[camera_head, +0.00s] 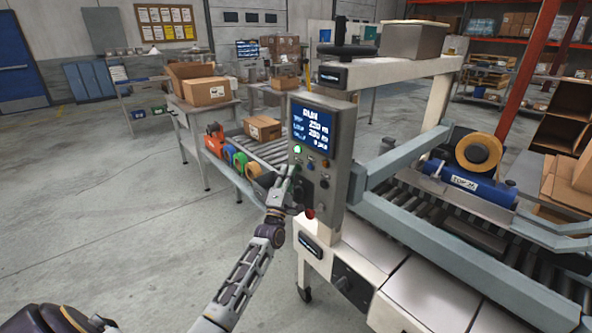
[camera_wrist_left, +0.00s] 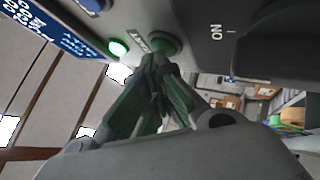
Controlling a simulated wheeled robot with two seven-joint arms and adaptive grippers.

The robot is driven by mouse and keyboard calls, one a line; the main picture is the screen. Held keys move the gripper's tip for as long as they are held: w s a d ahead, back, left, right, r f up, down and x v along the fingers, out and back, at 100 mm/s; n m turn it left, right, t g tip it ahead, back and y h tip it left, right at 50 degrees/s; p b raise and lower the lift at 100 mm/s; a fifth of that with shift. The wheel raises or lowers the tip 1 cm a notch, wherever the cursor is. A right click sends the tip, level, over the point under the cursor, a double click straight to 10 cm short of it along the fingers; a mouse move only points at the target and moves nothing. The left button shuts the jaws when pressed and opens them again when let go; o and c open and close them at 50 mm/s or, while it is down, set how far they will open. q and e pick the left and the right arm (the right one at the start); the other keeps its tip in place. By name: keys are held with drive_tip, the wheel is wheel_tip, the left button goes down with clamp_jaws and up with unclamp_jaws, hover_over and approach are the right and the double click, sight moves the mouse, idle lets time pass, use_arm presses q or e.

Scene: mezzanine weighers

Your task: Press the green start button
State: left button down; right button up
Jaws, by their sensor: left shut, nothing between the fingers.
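A grey control panel (camera_head: 340,133) stands upright on the carton machine, with a lit blue screen (camera_head: 312,126) that seems to read RUN. A green lamp (camera_head: 298,149) glows below the screen; it also shows in the left wrist view (camera_wrist_left: 118,48). In the wrist view the green start button (camera_wrist_left: 165,42) sits beside a label, at the tips of my left gripper (camera_wrist_left: 155,62). My left gripper (camera_head: 291,171) is shut and empty, its tips at the panel face. Contact cannot be told. In the head view the fingers seem to cover the button. My right gripper is not in view.
A red button (camera_head: 309,213) sits low on the panel, below the gripper. A dark ON switch (camera_wrist_left: 237,35) is right of the start button in the wrist view. The floor at left is clear.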

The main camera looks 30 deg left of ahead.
use_arm(q)
drive_tip(key=shift+s, duration=0.15)
drive_tip(key=shift+s+a+p, duration=0.25)
drive_tip(key=shift+s+p, duration=0.05)
drive_tip(key=shift+s, duration=0.25)
drive_tip(key=shift+s, duration=0.1)
drive_tip(key=shift+s+a+p, duration=0.3)
drive_tip(key=shift+s+a, duration=0.05)
drive_tip(key=shift+s, duration=0.4)
drive_tip(key=shift+s+a+p, duration=0.25)
drive_tip(key=shift+s+a, duration=0.05)
drive_tip(key=shift+s, duration=0.45)
drive_tip(key=shift+s+a+p, duration=0.3)
drive_tip(key=shift+s+a, duration=0.05)
drive_tip(key=shift+s, duration=0.4)
